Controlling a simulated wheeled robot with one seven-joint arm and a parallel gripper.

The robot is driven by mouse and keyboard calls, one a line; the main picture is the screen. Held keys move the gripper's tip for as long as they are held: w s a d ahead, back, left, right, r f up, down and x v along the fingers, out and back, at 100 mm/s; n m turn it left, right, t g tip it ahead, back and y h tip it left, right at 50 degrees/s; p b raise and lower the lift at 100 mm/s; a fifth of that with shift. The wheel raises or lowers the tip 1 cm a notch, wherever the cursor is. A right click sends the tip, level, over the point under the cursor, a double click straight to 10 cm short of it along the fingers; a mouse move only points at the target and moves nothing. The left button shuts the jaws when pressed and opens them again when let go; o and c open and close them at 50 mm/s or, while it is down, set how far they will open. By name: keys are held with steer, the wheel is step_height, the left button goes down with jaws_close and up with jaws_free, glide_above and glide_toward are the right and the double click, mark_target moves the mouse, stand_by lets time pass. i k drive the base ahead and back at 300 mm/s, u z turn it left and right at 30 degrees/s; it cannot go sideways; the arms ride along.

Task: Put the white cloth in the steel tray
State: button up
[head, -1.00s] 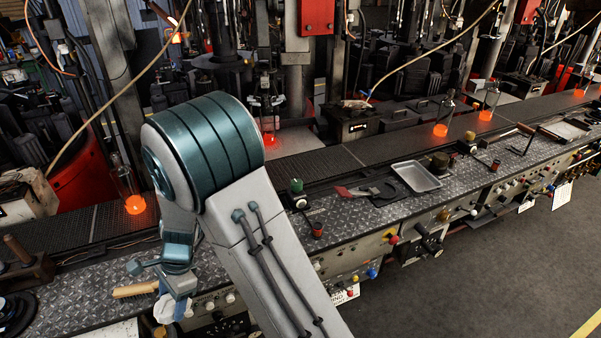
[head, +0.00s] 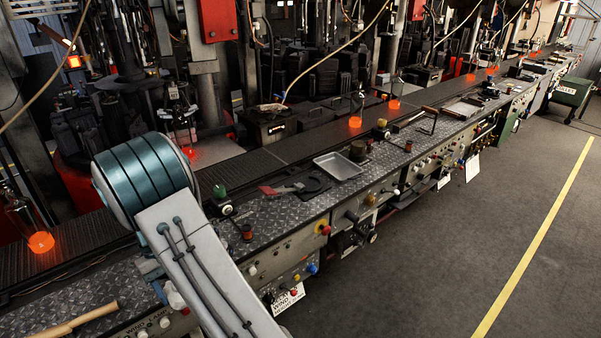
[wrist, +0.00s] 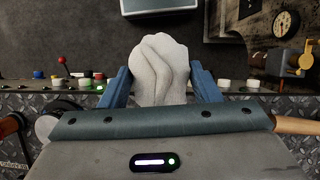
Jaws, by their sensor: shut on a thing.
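The white cloth (wrist: 158,65) is bunched between the two blue fingers of my gripper (wrist: 160,80) in the wrist view. The gripper is shut on it, over the front edge of the bench. In the head view a small white part that looks like the cloth (head: 176,298) shows beside my arm. The rest of it and most of the gripper are hidden there behind the arm. The steel tray (head: 340,166) is a shallow, empty rectangular tray on the bench, well to the right of the gripper.
A red-handled brush (head: 281,189) and a dark flat piece (head: 314,182) lie left of the tray. A green knob (head: 219,191) stands nearer my arm. Glowing bottles (head: 355,121) stand on the conveyor. A wooden handle (head: 78,318) lies at lower left.

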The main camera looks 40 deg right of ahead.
mark_target(337, 170)
steer(key=z, duration=0.5)
steer(key=k, duration=0.6)
steer(key=z, duration=1.05)
steer(key=i, duration=0.3)
steer(key=z, duration=1.05)
steer(key=i, duration=1.85)
steer(key=u, duration=0.8)
